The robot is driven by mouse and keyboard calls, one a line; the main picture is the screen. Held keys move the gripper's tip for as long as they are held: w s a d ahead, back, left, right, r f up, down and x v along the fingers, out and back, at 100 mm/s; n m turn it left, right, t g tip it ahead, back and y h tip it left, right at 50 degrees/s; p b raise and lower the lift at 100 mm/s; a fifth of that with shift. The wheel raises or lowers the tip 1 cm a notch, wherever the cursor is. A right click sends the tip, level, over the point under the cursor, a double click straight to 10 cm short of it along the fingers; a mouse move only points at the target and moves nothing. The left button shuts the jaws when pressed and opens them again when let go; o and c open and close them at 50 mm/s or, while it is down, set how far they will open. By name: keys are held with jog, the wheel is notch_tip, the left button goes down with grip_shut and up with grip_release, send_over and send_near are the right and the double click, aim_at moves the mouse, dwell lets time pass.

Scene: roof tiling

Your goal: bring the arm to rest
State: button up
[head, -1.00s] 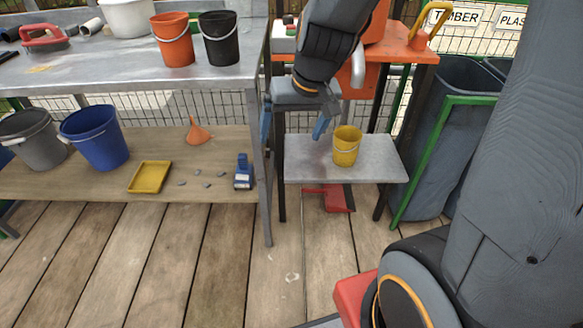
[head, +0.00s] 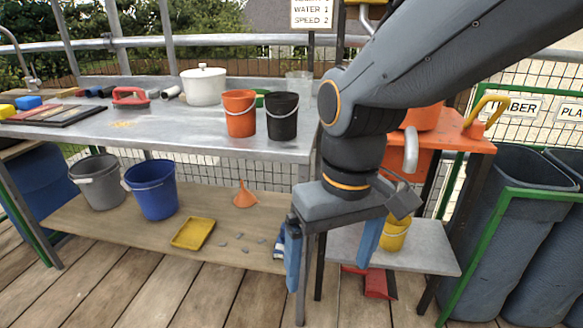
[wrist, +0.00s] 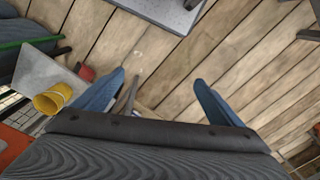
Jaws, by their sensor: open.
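My gripper (head: 330,262) hangs pointing down in the head view, in front of the right end of the metal bench. Its two blue fingers are wide apart with nothing between them. In the wrist view my gripper (wrist: 160,95) is open over the plank floor (wrist: 180,75).
An orange bucket (head: 240,115) and a black bucket (head: 282,118) stand on the metal bench (head: 190,138). A grey bucket (head: 97,183), blue bucket (head: 152,190) and yellow tray (head: 192,233) are on the lower shelf. Dark bins (head: 505,230) stand at right. A red dustpan (head: 377,284) lies below the grey shelf.

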dwell(0.5)
jog(key=d+r+m+p, duration=0.3)
jog(key=d+r+p, duration=0.6)
jog(key=p, duration=1)
notch_tip(320, 180, up, 2)
jog(key=shift+d+r+h+p, duration=0.1)
jog(key=shift+d+h+p, duration=0.2)
jog(key=shift+d+p, duration=0.1)
